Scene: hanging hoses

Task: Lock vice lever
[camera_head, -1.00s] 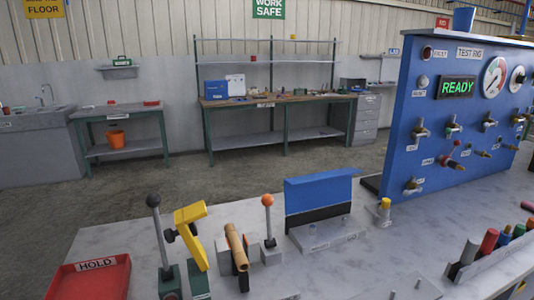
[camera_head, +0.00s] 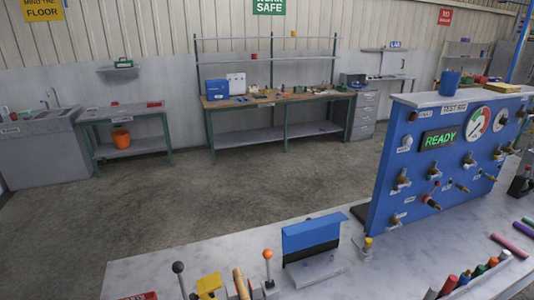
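On the near bench (camera_head: 225,259) two levers stand upright at the bottom edge of the picture. One is a lever with a black ball knob (camera_head: 178,267); the other is a lever with an orange ball knob (camera_head: 268,255). I cannot tell which is the vice lever. Between them are a yellow part (camera_head: 208,284) and a tan cylindrical piece (camera_head: 239,283). Neither of my grippers is in view.
A blue and black block (camera_head: 310,232) stands right of the levers. The blue test rig panel (camera_head: 420,180), reading READY, rises at the right. A corner of the red HOLD tray (camera_head: 145,296) shows at the bottom. Bench left of the levers is clear.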

